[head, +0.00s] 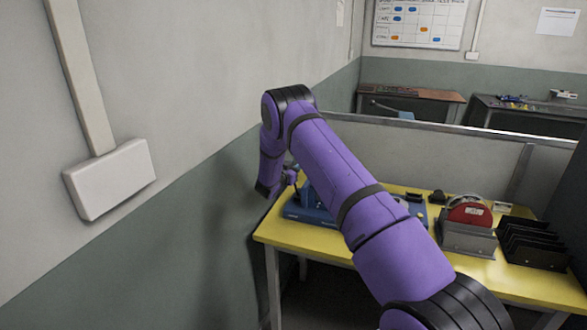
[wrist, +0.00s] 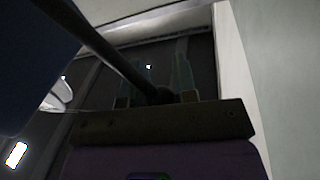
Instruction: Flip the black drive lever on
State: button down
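In the wrist view a dark bar, which looks like the black drive lever (wrist: 108,55), slants from upper left down to a rounded end near my gripper (wrist: 155,75). My fingers stand apart. The rounded end shows between them, closer to the right finger, with a gap to the left one. I cannot tell whether it touches. In the head view my gripper is small beside my forearm, at the left end of the yellow table. A blue device (head: 308,212) sits there, largely hidden by my arm. The lever cannot be made out in that view.
The yellow table (head: 285,232) also holds a grey stand with a red disc (head: 469,213) and a black slotted rack (head: 535,242) at right. The wall (head: 215,190) is close on the left. A low partition (head: 455,150) runs behind the table.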

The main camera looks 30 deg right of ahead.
jog(key=s+m, duration=0.1)
jog(key=s+d+m, duration=0.1)
jog(key=shift+s+d+r+m, duration=0.1)
jog(key=shift+s+d+m, duration=0.05)
jog(key=shift+d+m, duration=0.15)
dwell(0.3)
jog(key=c, duration=0.9)
grip_release()
jog(key=v, duration=1)
jog(key=shift+s+a+r, duration=0.15)
jog(key=shift+a+r, duration=0.1)
jog(key=shift+a, duration=0.05)
